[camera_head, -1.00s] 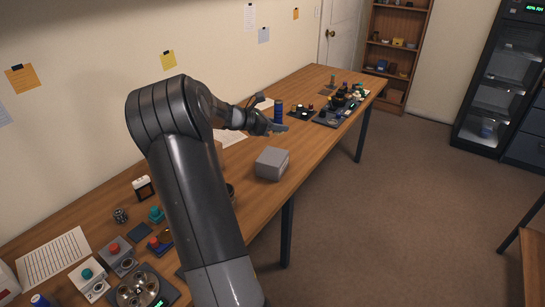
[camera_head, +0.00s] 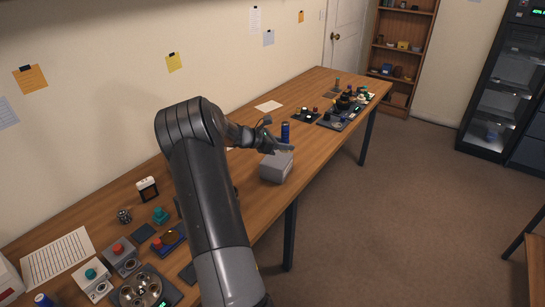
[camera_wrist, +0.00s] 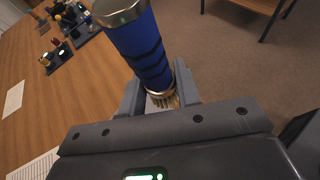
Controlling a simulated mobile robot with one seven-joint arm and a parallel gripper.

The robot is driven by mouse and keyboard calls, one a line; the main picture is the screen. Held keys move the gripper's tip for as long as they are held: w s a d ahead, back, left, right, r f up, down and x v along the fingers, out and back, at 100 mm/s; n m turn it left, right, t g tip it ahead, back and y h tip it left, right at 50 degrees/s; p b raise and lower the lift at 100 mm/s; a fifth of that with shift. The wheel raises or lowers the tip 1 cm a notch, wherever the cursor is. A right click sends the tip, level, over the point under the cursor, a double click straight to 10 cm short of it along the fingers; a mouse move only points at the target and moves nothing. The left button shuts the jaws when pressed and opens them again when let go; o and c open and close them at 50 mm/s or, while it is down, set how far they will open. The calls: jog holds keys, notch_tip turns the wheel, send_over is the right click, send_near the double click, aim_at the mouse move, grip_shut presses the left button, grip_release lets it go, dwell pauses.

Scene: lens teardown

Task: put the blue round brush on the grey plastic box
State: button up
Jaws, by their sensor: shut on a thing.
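The blue round brush (camera_head: 285,132) is upright in my gripper (camera_head: 284,147), just above or at the top of the grey plastic box (camera_head: 276,170). In the wrist view the brush (camera_wrist: 143,48) has a blue body with dark bands, a silver cap and tan bristles at its lower end. My gripper (camera_wrist: 160,98) is shut on it near the bristle end. The box stands on the wooden table near its front edge. In the wrist view the box is mostly hidden, so I cannot tell whether brush and box touch.
The wooden table (camera_head: 240,190) runs along the wall. Several small parts and dark trays (camera_head: 345,112) stand at its far end. Grey button boxes (camera_head: 122,256) and a round metal dial device (camera_head: 140,288) are at the near left. Floor lies open to the right.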

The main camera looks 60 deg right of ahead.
send_over(271, 162)
notch_tip(271, 162, down, 3)
jog(key=shift+s+d+f, duration=0.1)
jog(key=shift+s+d, duration=0.05)
jog(key=shift+f, duration=1.95)
jog(key=shift+f, duration=0.1)
jog(key=o, duration=1)
jog(key=shift+c, duration=0.2)
jog(key=v, duration=1.2)
